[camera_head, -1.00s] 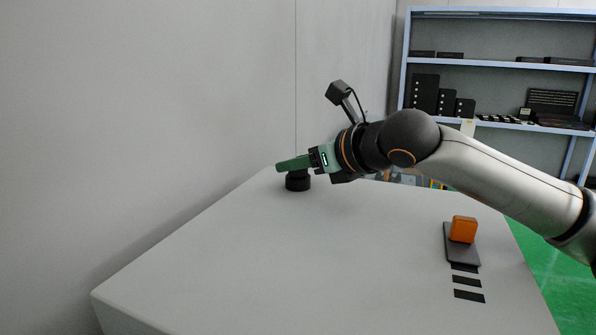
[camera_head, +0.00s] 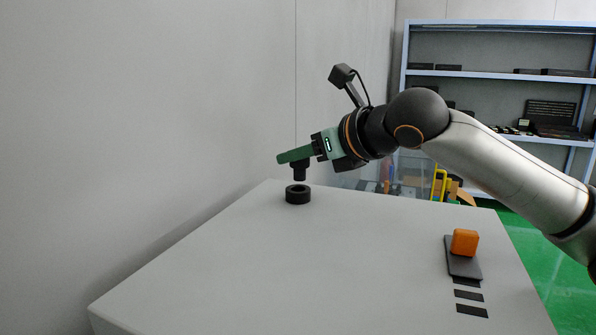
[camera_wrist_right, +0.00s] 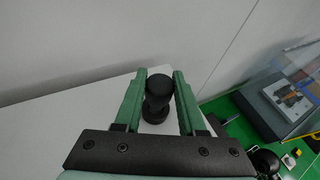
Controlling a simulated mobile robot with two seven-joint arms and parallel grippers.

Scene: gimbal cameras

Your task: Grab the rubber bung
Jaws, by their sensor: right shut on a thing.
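The black rubber bung (camera_head: 300,171) hangs upright from my right gripper (camera_head: 287,157), whose green fingers are shut on its upper part. Its lower end is apart from and just above a black ring-shaped holder (camera_head: 298,195) standing on the table's far left corner. In the right wrist view the bung's round top (camera_wrist_right: 159,85) shows between the two green fingers, with a black round shape, seemingly the holder, below it. My left gripper is not in view.
An orange block (camera_head: 465,242) sits on a dark plate (camera_head: 464,267) at the table's right, with several black strips in front. The grey table (camera_head: 300,270) is otherwise clear. A wall (camera_head: 150,130) rises along the left. Shelves (camera_head: 480,74) stand behind at the right.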

